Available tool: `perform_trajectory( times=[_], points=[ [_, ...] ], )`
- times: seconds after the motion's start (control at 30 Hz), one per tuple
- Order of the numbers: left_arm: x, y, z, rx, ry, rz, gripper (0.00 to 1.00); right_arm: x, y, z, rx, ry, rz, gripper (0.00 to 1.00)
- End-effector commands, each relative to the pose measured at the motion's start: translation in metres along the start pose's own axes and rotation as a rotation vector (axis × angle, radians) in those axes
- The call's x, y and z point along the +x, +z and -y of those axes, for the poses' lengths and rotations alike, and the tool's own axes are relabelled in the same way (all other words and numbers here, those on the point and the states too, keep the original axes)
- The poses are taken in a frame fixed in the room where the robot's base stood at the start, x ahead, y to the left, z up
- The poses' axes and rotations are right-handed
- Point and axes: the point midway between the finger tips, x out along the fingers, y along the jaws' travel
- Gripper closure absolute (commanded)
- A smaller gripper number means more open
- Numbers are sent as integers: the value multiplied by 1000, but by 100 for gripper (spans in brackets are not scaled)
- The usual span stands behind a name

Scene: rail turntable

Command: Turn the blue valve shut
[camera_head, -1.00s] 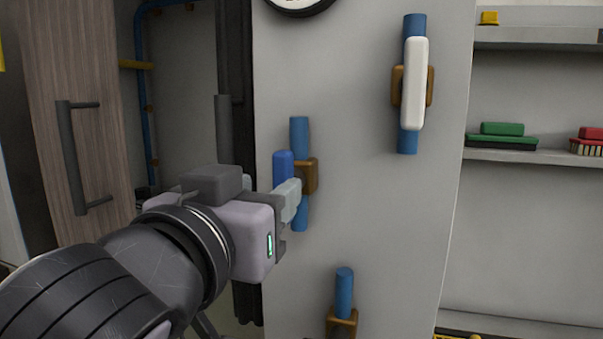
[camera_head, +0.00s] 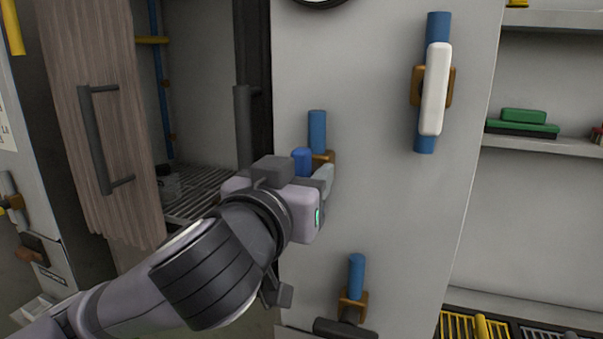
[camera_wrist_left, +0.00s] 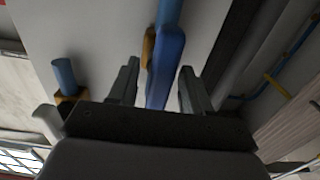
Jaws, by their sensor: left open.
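The blue valve has a blue handle (camera_head: 302,160) on a brass body (camera_head: 325,158), set on a short blue pipe (camera_head: 317,130) on the grey wall panel. The handle stands roughly in line with the pipe; its lower part is hidden behind my gripper in the head view. My left gripper (camera_head: 323,183) is at the valve. In the left wrist view, the blue handle (camera_wrist_left: 166,62) reaches down between the two spread fingers, with a gap visible on each side. My right gripper is not in view.
A white-handled valve (camera_head: 435,90) is at the upper right, and a black-handled valve (camera_head: 345,328) is below. A wooden door (camera_head: 95,120) with a dark handle stands open at left beside a cabinet. Shelves (camera_head: 545,145) with brushes are at right.

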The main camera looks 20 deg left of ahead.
Motion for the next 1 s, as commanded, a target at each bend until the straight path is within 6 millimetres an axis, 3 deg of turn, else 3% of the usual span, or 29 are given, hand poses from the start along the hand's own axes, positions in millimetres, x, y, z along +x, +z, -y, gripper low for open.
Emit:
perform_trajectory(
  times=[0.13, 0.27, 0.3, 0.67, 1.0],
  points=[
    [0, 0, 0, 0, 0, 0, 51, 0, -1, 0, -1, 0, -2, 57],
    [0, 0, 0, 0, 0, -1, 93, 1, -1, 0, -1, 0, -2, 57],
    [0, 0, 0, 0, 0, -1, 97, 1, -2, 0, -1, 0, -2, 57],
    [0, -2, 0, 51, 0, 0, 97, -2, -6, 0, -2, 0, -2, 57],
    [0, -3, -3, 289, 0, 2, 97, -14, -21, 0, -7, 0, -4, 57]
  ],
)
